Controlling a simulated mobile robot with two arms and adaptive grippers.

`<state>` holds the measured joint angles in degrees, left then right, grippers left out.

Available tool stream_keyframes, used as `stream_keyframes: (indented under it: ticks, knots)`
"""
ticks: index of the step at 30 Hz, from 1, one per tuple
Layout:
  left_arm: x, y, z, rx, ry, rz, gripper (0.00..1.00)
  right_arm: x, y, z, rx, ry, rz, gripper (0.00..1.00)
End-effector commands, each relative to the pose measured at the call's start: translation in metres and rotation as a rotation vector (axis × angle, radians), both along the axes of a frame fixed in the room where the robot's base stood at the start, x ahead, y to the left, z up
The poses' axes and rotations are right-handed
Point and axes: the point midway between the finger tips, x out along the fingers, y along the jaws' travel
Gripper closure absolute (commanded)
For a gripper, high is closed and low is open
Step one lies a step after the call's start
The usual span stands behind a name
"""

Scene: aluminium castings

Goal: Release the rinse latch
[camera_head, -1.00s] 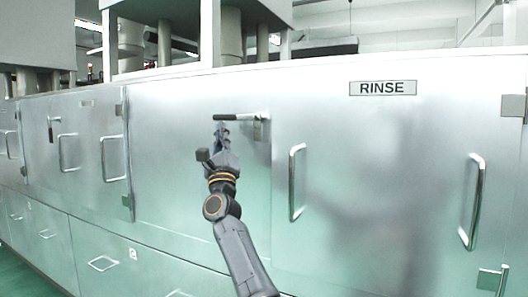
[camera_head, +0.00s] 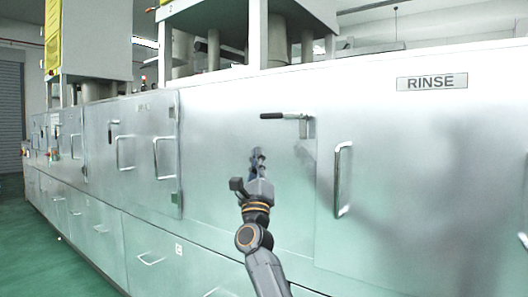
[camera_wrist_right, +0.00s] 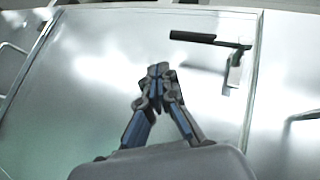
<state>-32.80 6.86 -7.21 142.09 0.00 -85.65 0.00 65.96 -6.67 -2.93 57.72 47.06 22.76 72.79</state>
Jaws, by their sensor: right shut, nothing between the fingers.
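The rinse latch (camera_head: 290,117) is a lever with a black grip and a metal bracket on the steel panel, left of the RINSE sign (camera_head: 431,82). Its lever lies about level, the grip pointing left. My right gripper (camera_head: 257,152) is shut and empty, below and slightly left of the black grip and apart from it. In the right wrist view the latch (camera_wrist_right: 210,41) is up and to the right of the shut fingertips (camera_wrist_right: 158,70). My left gripper is not in view.
A vertical door handle (camera_head: 343,180) stands right of the latch on the RINSE door. More handles (camera_head: 164,158) and another latch (camera_head: 114,128) are on panels to the left. Drawers line the lower front. Green floor (camera_head: 50,250) is open at left.

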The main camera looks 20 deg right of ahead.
Motion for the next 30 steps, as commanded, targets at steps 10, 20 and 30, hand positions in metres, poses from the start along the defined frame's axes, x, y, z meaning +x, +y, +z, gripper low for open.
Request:
stream_keyframes:
  ticks: [10,20,30]
  knots:
    - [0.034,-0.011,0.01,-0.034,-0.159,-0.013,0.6,-0.003,0.005,-0.011,0.0,-0.002,-0.002,1.0]
    - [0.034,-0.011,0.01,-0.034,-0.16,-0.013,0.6,-0.002,0.005,-0.014,-0.007,0.004,-0.003,1.0]
    - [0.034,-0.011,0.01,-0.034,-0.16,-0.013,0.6,-0.016,0.038,-0.186,-0.545,0.327,-0.097,1.0]
